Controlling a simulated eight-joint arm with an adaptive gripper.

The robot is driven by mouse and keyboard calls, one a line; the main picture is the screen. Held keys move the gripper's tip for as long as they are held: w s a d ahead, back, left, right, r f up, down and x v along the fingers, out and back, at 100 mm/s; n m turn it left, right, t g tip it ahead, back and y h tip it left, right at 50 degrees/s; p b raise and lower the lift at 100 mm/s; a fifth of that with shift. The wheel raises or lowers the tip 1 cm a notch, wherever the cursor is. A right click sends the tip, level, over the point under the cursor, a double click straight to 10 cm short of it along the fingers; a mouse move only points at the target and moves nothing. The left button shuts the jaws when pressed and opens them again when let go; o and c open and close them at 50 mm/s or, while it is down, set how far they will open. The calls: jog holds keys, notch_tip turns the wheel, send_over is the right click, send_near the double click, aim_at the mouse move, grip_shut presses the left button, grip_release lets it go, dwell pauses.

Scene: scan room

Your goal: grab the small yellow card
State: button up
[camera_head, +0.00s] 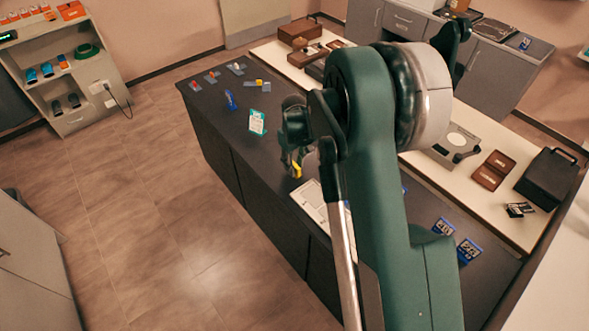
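A small yellow piece (296,170), which may be the card, shows right at the tips of my gripper (291,164), above or at the near edge of the dark counter (215,120). My gripper points down there. Its fingers are small and dark in this view, so I cannot tell whether they are open or shut on the yellow piece. Another small yellow item (259,83) sits farther back on the counter beside a blue-grey piece. My own arm hides much of the counter's middle.
A white and teal card (257,122) and a blue item (231,100) stand left of my gripper. A white sheet (313,200) lies just right of it. Blue cards (469,250) lie at the right. A pale counter (420,165) with boxes runs behind. The floor at left is clear.

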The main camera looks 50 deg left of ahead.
aim_at(294, 164)
dwell(0.4)
grip_shut()
jog(key=shift+r, duration=5)
